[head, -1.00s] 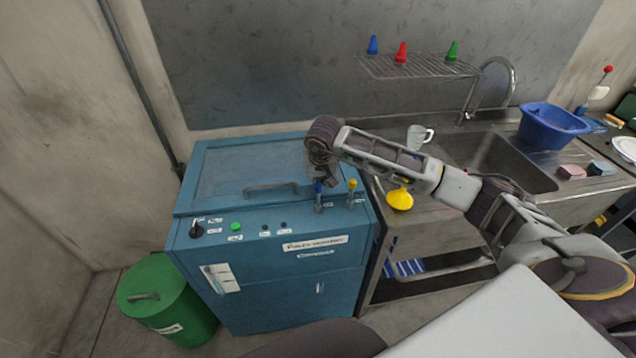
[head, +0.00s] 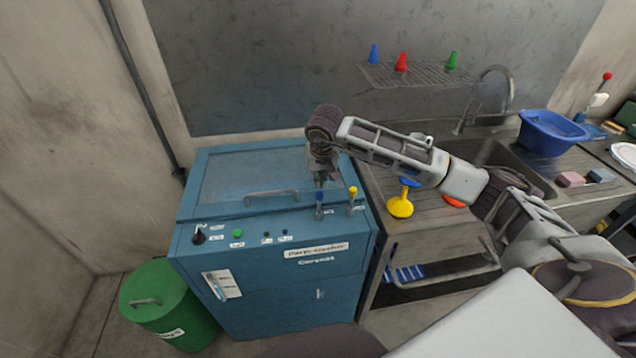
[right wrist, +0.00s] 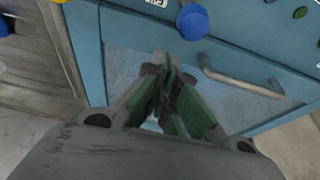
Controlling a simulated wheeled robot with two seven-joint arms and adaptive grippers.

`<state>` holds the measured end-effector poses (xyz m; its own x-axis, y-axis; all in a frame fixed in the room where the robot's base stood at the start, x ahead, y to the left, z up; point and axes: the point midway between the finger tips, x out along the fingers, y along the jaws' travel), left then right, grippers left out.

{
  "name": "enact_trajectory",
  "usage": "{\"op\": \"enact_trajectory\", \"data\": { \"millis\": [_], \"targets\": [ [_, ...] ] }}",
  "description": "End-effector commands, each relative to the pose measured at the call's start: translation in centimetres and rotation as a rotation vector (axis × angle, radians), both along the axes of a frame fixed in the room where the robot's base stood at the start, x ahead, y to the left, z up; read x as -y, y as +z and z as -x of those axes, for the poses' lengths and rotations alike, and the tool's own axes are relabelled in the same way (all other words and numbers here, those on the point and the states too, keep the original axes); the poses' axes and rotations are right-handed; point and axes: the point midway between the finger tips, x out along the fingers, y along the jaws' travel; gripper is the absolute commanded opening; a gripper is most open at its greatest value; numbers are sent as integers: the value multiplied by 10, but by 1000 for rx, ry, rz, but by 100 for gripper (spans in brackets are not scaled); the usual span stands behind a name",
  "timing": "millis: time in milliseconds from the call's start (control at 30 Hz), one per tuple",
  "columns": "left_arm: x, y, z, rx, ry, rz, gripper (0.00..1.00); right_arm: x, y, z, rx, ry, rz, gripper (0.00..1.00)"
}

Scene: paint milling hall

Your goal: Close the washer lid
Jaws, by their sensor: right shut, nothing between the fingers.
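The washer (head: 270,280) is a blue cabinet with a lid (head: 235,175) on top and a bar handle (head: 272,195) near the lid's front edge. The lid looks down, flat or nearly flat; a small gap cannot be ruled out. My right gripper (head: 322,180) is over the lid's right part, behind the blue-tipped lever (head: 319,198), fingers downward. In the right wrist view its shut, empty fingers (right wrist: 168,72) are over the lid, beside the handle (right wrist: 240,82); contact cannot be told. My left gripper is not in view.
A yellow-tipped lever (head: 352,192) and a black knob (head: 198,234) stand on the washer's front panel. Right of it are a yellow funnel-like piece (head: 400,207), a sink (head: 490,155) and a blue basin (head: 550,132). A green bin (head: 165,310) stands at the left.

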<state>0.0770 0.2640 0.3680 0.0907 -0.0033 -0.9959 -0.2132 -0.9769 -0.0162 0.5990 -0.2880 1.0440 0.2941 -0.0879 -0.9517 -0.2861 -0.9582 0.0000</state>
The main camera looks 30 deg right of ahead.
Motion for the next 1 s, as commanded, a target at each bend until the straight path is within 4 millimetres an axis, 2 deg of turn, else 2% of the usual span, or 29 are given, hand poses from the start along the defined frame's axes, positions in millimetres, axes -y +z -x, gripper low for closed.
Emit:
{"op": "enact_trajectory", "data": {
  "millis": [100,533,733,1000],
  "targets": [
    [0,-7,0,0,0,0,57,-2,14,6,2,1,0,0],
    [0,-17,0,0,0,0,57,-8,67,25,1,0,-1,0],
    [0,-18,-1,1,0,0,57,-9,78,29,0,1,0,0],
    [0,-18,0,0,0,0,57,-9,80,30,-1,1,0,0]
  ]
}}
